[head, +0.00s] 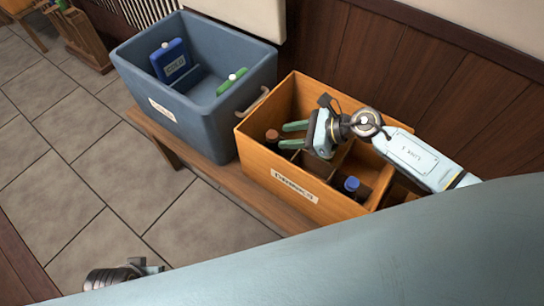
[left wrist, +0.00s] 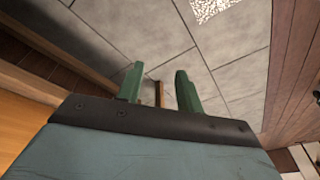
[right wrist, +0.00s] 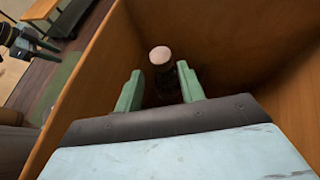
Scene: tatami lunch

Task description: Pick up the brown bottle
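The brown bottle (head: 272,136) stands in the left part of the orange wooden crate (head: 260,157); mainly its brown cap shows in the head view. In the right wrist view the bottle (right wrist: 162,56) has a pale round cap and a dark body, and appears between and beyond the fingertips. My right gripper (head: 286,135) is open inside the crate, its green fingers pointing at the bottle. It also shows open in the right wrist view (right wrist: 158,78). Whether the fingers touch the bottle is unclear. My left gripper (left wrist: 157,78) is open and empty above the tiled floor.
A blue-capped bottle (head: 351,186) stands in the crate's front right part. The crate has dividers inside. A grey-blue bin (head: 209,127) with blue and green items stands left of it on a wooden bench (head: 170,140). A wood-panelled wall (head: 400,55) is behind.

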